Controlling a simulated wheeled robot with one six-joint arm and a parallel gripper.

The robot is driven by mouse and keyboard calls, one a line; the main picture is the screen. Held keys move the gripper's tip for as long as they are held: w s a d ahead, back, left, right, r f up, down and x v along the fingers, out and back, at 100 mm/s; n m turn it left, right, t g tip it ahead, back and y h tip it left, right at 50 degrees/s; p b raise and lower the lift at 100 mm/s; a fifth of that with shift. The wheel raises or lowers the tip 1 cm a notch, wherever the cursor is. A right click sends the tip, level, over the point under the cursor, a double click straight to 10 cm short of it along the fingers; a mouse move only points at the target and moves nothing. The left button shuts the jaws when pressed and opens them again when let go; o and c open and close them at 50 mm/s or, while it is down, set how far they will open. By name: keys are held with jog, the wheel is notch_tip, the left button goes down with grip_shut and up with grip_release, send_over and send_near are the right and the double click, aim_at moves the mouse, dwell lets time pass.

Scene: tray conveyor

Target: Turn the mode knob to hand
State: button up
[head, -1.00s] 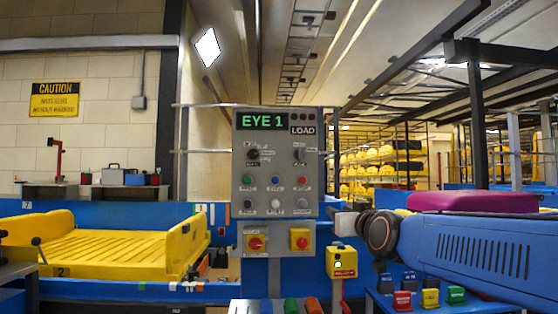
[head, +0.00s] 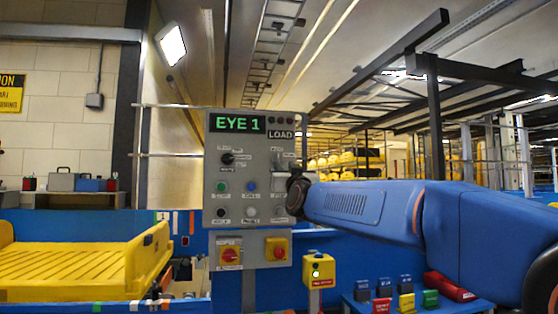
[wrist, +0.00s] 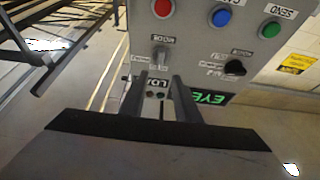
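The grey control panel (head: 240,205) stands upright at the middle in the head view. A black knob (head: 227,158) with several small labels is at its upper left; it also shows in the wrist view (wrist: 235,67). A grey knob (wrist: 160,58) is beside it, at the panel's upper right in the head view. The labels are too small to read, so I cannot tell which is the mode knob. My gripper (wrist: 157,82) is open, its two fingers apart and pointing toward the grey knob, with nothing between them. My arm hides the panel's right side in the head view.
A green display (head: 237,123) reads EYE 1, beside a LOAD sign (head: 281,134). Push buttons sit below the knobs, including a blue one (head: 251,186). A yellow tray (head: 70,270) is at the left.

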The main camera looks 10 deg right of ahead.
aim_at(278, 157)
jog(key=x, duration=0.9)
grip_shut()
